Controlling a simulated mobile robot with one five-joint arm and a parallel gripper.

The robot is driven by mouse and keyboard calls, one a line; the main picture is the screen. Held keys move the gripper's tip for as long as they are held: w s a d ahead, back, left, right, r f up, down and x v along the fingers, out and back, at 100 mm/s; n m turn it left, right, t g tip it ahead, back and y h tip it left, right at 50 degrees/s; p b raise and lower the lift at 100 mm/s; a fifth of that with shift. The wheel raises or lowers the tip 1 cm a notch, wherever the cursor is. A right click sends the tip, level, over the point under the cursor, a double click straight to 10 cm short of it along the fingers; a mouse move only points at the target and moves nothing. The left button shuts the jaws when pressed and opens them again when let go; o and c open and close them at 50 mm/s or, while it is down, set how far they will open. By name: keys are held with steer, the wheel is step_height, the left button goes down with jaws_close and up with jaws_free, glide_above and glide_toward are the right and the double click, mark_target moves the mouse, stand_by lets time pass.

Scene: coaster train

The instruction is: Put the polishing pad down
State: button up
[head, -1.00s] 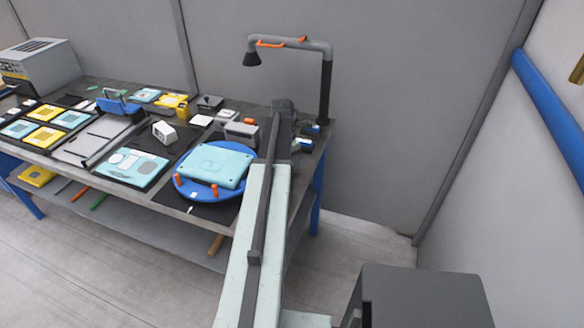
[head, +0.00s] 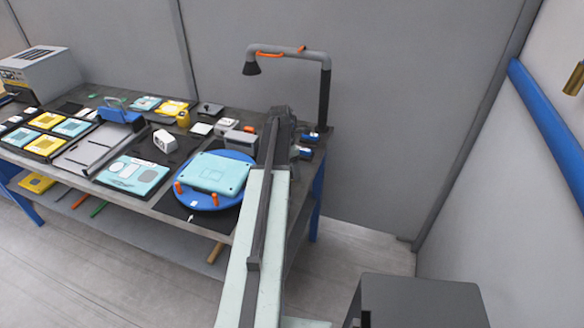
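My arm reaches forward over the right end of the workbench (head: 225,232). The dark end of the arm, with my gripper (head: 284,128), is over the bench's back right corner. The gripper's fingers are hidden behind my own arm, so I cannot tell whether they are open or shut. I cannot make out the polishing pad, either in the gripper or on the bench. Small blue and white items (head: 305,153) lie just right of the arm's end, too small to identify.
A blue round turntable (head: 210,203) carries a light-blue panel (head: 216,172), left of my arm. A grey box (head: 240,141) stands behind it. A bent lamp post (head: 325,95) rises at the back right corner. Trays and parts crowd the bench's left.

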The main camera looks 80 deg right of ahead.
step_height(320, 180, up, 11)
steer(key=w+p, duration=0.1)
steer(key=p, duration=0.8)
steer(key=shift+w+a+f, duration=0.15)
steer(key=shift+a+f, duration=0.05)
steer(key=shift+a, duration=0.25)
steer(key=shift+f, duration=0.1)
steer(key=shift+m+t, duration=0.3)
steer(key=shift+m, duration=0.3)
steer(key=w+a, duration=0.3)
steer(key=w, duration=0.4)
steer(key=w+a, duration=0.3)
steer(key=w, duration=0.4)
steer(key=w+a, duration=0.3)
steer(key=w, duration=0.4)
steer(key=shift+a, duration=0.35)
steer(key=w+a+m, duration=0.1)
steer(key=w+a, duration=1.3)
steer(key=w, duration=0.1)
steer(key=w+a+m, duration=0.1)
steer(key=w+a, duration=0.5)
steer(key=a, duration=0.7)
steer(key=w+a+m, duration=0.1)
steer(key=w+a, duration=0.4)
steer(key=a, duration=0.7)
steer(key=a+m+y, duration=0.1)
steer(key=a+m, duration=0.1)
steer(key=a, duration=1.9)
steer(key=shift+m+t, duration=0.3)
steer(key=shift+t, duration=0.1)
